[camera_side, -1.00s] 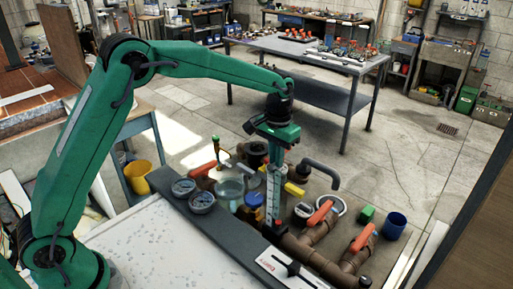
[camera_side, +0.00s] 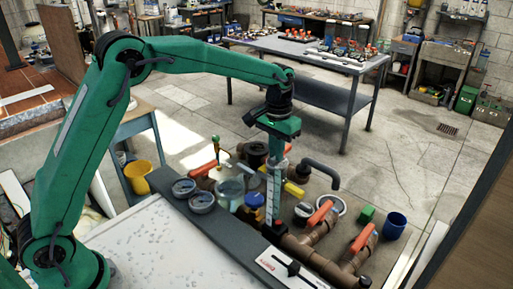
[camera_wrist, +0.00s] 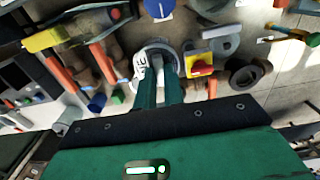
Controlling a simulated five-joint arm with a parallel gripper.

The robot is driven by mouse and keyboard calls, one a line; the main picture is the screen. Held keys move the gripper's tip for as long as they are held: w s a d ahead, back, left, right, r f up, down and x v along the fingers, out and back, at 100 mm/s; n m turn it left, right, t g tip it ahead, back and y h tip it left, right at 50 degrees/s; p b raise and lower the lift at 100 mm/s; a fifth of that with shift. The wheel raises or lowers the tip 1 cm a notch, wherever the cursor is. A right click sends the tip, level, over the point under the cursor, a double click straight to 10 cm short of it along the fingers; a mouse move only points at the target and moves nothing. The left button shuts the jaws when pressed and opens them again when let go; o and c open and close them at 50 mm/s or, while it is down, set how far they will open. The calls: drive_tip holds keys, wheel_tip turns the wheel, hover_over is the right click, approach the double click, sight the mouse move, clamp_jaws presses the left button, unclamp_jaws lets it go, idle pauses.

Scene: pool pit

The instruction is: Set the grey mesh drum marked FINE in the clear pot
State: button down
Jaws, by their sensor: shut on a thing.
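The grey mesh drum (camera_wrist: 155,58) shows at the fingertips in the wrist view, with part of dark lettering on a white band; the lettering is partly cut off. My gripper (camera_wrist: 159,80) is shut on it. In the side view my gripper (camera_side: 277,155) points down above the pipework, and the drum is hard to make out behind a pale marked upright. The clear pot (camera_side: 230,188) stands to the left of my gripper, lower down, behind the two round gauges. I cannot pick it out surely in the wrist view.
Around my gripper are brown pipes with orange-handled valves (camera_side: 320,212), a dark bent pipe (camera_side: 321,170) and the pale marked upright (camera_side: 271,195). Two round gauges (camera_side: 202,201) sit on a dark ledge in front. A green block (camera_side: 366,214) and blue cup (camera_side: 395,225) stand at right.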

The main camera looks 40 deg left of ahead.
wheel_tip(320, 180, up, 2)
drive_tip(key=shift+r, duration=0.1)
drive_tip(key=shift+a+r, duration=0.25)
drive_tip(key=shift+r, duration=0.65)
drive_tip(key=s+a, duration=0.7)
drive_tip(key=a, duration=0.4)
wheel_tip(320, 180, down, 14)
drive_tip(key=shift+a, duration=0.25)
drive_tip(key=shift+f, duration=0.1)
drive_tip(key=shift+f, duration=1.8)
drive_tip(key=shift+f, duration=0.15)
